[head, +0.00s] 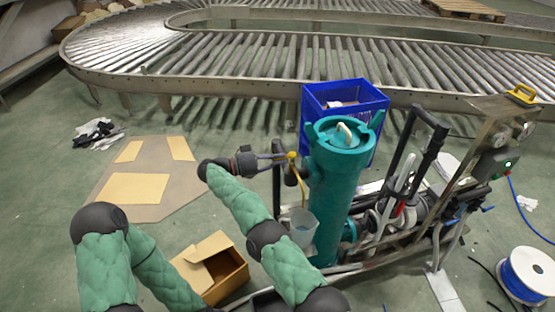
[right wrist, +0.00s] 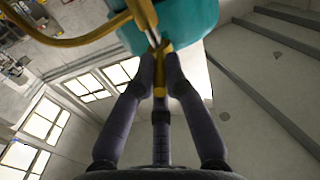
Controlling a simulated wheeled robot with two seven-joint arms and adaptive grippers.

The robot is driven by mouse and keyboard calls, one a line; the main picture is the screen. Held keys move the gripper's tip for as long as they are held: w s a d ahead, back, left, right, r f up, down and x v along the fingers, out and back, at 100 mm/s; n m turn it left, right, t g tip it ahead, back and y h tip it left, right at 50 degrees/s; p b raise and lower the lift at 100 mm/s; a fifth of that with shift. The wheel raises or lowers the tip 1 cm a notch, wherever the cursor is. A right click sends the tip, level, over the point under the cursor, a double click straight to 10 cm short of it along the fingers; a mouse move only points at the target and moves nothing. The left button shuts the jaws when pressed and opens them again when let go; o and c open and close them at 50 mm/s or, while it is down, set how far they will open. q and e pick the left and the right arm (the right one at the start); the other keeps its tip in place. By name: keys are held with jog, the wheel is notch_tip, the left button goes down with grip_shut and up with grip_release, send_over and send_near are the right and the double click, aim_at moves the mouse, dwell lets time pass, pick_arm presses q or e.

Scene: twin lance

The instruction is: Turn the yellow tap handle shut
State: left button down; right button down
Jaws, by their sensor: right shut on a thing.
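The yellow tap handle (head: 292,156) is on the side of the teal cylindrical tank (head: 337,190). My right gripper (head: 284,160) reaches it from the left, with its fingers shut on it. In the right wrist view, the dark fingertips close from both sides on the yellow handle (right wrist: 160,80), in front of the teal tank (right wrist: 195,25). A yellow curved spout (right wrist: 60,38) runs off to the upper left there. In the head view the spout bends down over a translucent cup (head: 303,228). My left arm shows at lower left, but its gripper is out of view.
A blue crate (head: 318,100) stands behind the tank. An open cardboard box (head: 225,270) lies on the floor below my right arm. A pump skid with a control panel (head: 498,160) is at right, near a blue cable reel (head: 527,272). A roller conveyor (head: 270,55) crosses the back.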

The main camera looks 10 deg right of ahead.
jog(key=shift+r, duration=0.1)
dwell(0.3)
jog(key=c, duration=1.3)
grip_release()
jog(key=shift+d, duration=0.1)
notch_tip(320, 180, up, 10)
jog(key=shift+f, duration=0.1)
